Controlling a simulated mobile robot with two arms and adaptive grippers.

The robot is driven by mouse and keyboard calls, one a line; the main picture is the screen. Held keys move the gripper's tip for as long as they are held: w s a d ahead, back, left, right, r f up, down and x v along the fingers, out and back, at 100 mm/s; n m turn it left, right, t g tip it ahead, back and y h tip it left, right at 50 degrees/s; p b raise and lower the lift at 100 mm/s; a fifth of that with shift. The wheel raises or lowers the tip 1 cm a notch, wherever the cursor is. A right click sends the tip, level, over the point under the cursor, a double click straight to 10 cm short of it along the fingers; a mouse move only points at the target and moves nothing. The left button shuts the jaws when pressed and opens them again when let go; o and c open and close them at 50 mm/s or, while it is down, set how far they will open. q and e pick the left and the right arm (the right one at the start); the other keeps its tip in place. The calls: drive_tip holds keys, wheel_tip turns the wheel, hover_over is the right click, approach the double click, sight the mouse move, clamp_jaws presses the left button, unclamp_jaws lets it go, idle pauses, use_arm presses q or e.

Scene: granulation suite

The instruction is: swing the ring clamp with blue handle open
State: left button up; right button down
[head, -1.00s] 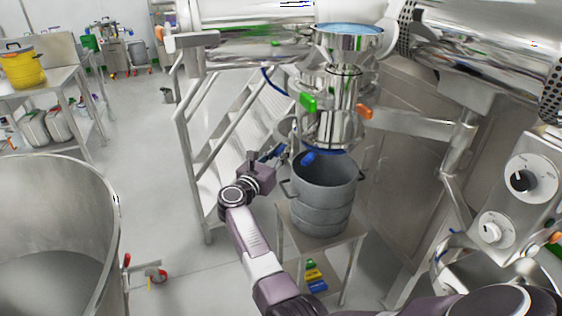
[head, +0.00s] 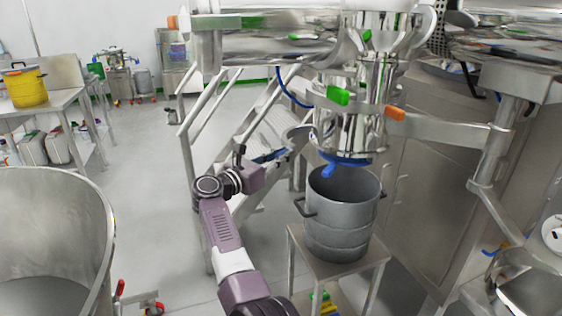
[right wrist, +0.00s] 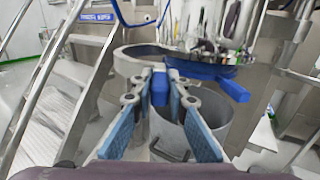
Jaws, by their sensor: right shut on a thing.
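The ring clamp with blue handle is at the column above the grey pot. Its curved metal band (head: 297,131) stands out to the left of the column, apart from it on that side; it also shows in the right wrist view (right wrist: 128,58). Its blue handle (right wrist: 159,95) sits between the fingers of my right gripper (right wrist: 161,80), which is shut on it. In the head view my right gripper (head: 280,153) is left of the column, its fingers partly hard to make out. The clamp's hinge side is hidden. My left gripper is not in view.
A second blue lever (head: 328,170) juts from the blue ring at the column's bottom. A green handle (head: 338,95) and an orange handle (head: 395,113) sit higher. The grey pot (head: 342,215) stands below on a small table (head: 310,262). Metal stairs (head: 212,125) rise behind the gripper.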

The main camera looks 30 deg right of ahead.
drive_tip(key=shift+s+d+f, duration=0.1)
drive_tip(key=shift+d, duration=0.05)
drive_tip(key=c, duration=2.1)
unclamp_jaws()
drive_tip(key=shift+o, duration=1.1)
drive_tip(key=shift+d, duration=0.15)
drive_tip(key=shift+r, duration=0.25)
wheel_tip(320, 180, up, 9)
drive_tip(key=shift+r, duration=0.2)
